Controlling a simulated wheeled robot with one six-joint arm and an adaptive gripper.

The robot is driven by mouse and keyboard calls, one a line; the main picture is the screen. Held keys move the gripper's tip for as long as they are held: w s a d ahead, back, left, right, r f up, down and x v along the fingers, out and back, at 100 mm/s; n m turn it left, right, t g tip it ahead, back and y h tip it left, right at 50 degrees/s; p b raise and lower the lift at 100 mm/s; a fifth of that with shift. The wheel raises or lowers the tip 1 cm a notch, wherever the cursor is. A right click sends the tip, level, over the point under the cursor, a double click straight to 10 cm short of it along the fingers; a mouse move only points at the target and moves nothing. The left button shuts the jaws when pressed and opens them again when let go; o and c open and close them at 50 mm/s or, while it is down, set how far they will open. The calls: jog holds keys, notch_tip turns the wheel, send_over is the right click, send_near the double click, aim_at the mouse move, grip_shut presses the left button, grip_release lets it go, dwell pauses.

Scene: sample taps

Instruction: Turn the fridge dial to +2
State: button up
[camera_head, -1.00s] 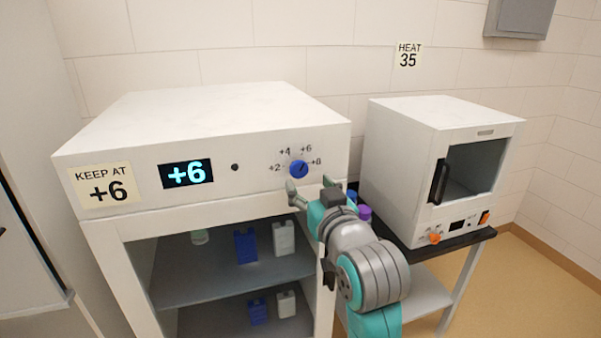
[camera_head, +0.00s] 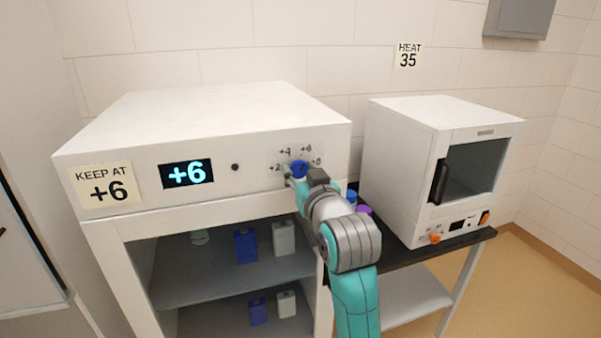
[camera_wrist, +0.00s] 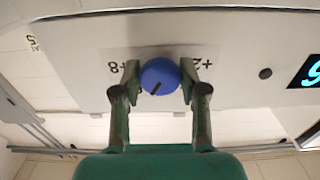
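The blue fridge dial (camera_head: 299,167) is on the right of the white fridge's front panel, with marks +2, +4, +6 and +8 around it. The display (camera_head: 186,173) reads +6. My gripper (camera_head: 297,175) is at the dial. In the wrist view, which is upside down, the two fingers of my gripper (camera_wrist: 160,80) lie on either side of the dial (camera_wrist: 160,72) and appear closed against it. The dial's dark pointer line slants toward the +6 side. The sign (camera_head: 105,186) on the panel reads KEEP AT +6.
A white oven (camera_head: 440,165) with an orange knob stands on a black-topped table to the right, under a HEAT 35 sign (camera_head: 408,55). Bottles with blue and purple tops (camera_head: 363,208) stand close beside my wrist. Open shelves with blue and white containers (camera_head: 245,246) lie below the panel.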

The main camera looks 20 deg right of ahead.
jog(key=shift+c, duration=0.7)
jog(key=shift+n, duration=0.3)
jog(key=n, duration=1.1)
jog(key=shift+d+n, duration=0.1)
jog(key=shift+n, duration=0.3)
jog(key=n, duration=1.1)
jog(key=shift+n, duration=0.3)
